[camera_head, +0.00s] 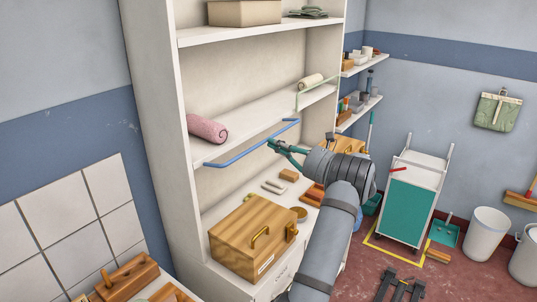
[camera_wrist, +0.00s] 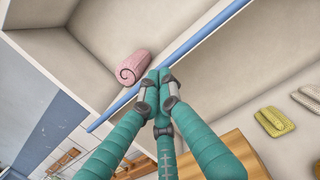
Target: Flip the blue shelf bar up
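The blue shelf bar (camera_head: 238,158) runs along the front of the middle shelf, low at the shelf edge, with bent ends. In the wrist view the blue bar (camera_wrist: 205,37) crosses diagonally past my fingertips. My gripper (camera_head: 270,143) has teal fingers and is at the bar's middle, from the front. In the wrist view the fingertips of my gripper (camera_wrist: 159,74) are together and overlap the bar's line. I cannot tell whether they touch the bar, and nothing shows clearly held between them.
A pink rolled towel (camera_head: 207,130) lies on the middle shelf (camera_head: 250,122) behind the bar. A wooden box (camera_head: 245,238) sits on the counter below.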

